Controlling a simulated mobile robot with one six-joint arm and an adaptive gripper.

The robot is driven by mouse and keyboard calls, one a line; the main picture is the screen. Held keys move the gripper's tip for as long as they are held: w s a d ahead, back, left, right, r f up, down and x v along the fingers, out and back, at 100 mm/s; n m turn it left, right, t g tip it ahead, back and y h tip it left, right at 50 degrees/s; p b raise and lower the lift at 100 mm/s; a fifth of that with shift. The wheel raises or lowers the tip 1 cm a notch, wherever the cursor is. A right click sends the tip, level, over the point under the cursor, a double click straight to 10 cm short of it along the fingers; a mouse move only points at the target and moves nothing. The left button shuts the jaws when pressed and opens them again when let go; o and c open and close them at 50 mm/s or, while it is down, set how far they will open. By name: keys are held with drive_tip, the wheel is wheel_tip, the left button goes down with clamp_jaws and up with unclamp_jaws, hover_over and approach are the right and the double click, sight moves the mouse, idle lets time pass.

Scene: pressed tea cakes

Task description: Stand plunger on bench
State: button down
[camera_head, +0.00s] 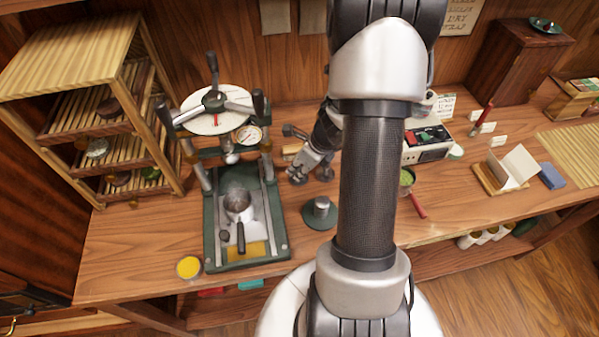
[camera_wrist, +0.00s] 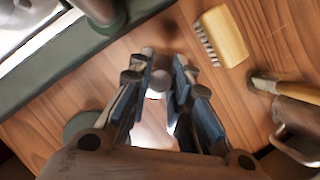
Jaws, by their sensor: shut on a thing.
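My gripper (camera_wrist: 160,88) is shut on a bright metal piece, which I take to be the plunger (camera_wrist: 158,82). Its rounded silver end shows between the fingertips in the wrist view. The rest of it is mostly hidden by the fingers, so its tilt is hard to tell. In the head view my gripper (camera_head: 308,168) is above the wooden bench (camera_head: 150,245), just right of the press. A dark green disc with a short metal post (camera_head: 321,208) stands on the bench nearer the front.
The green press (camera_head: 208,240) stands left of my gripper, with a metal pot (camera_head: 238,205) on its bed. A brush (camera_wrist: 225,35) lies close by. A yellow-topped tin (camera_head: 188,267) is at the front left edge. A slatted rack (camera_head: 85,70) stands at far left.

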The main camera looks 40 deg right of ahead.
drive_tip(key=shift+f, duration=0.2)
drive_tip(key=c, duration=1.5)
unclamp_jaws()
drive_tip(key=shift+r, duration=0.25)
drive_tip(key=p+v, duration=0.6)
drive_tip(key=v, duration=0.6)
drive_tip(key=shift+f+p, duration=0.1)
drive_tip(key=shift+p, duration=0.2)
